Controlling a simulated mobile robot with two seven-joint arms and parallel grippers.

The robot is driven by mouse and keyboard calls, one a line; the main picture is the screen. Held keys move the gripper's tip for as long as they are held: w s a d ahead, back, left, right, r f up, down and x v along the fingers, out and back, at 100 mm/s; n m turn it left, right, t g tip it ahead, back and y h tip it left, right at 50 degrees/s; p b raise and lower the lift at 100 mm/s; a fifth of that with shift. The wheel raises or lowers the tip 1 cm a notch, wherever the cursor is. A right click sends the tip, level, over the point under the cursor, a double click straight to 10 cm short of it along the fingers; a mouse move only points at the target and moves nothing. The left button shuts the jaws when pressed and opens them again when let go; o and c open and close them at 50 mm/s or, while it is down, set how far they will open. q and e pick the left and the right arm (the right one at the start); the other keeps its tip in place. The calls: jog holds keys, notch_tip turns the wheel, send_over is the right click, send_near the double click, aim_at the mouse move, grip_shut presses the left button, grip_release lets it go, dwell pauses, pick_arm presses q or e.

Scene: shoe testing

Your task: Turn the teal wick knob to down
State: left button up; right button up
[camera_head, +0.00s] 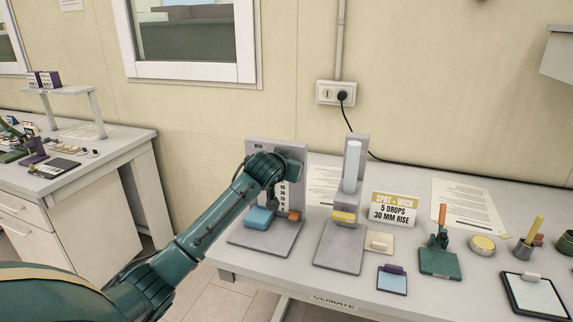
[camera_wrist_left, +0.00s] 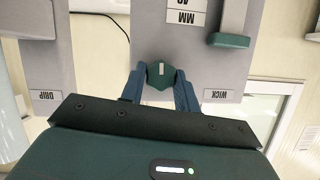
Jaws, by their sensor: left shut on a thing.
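The teal wick knob (camera_wrist_left: 161,75) is a small hexagonal knob on the grey board in the left wrist view. A short pale mark on its face runs up and down in that picture. My left gripper (camera_wrist_left: 160,84) is shut on it, with one blue finger on each side. In the head view, my left arm and hand cover the knob. The grey wick stand (camera_head: 290,235) there has a number scale (camera_head: 282,194) below the hand. The upside-down WICK label (camera_wrist_left: 222,95) is right of the knob in the wrist view. My right gripper is not in view.
A blue block (camera_head: 259,217) and an orange-brown piece (camera_head: 294,215) are at the wick stand. The drip stand (camera_head: 338,250), with a pale tube (camera_head: 351,167), stands close to the right. A sign (camera_head: 394,209), papers and small tools are on the table further right.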

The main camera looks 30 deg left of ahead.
pick_arm(q)
jog(key=o, duration=1)
jog(key=b+v, duration=0.2)
jog(key=v, duration=1.1)
jog(key=shift+s, duration=0.1)
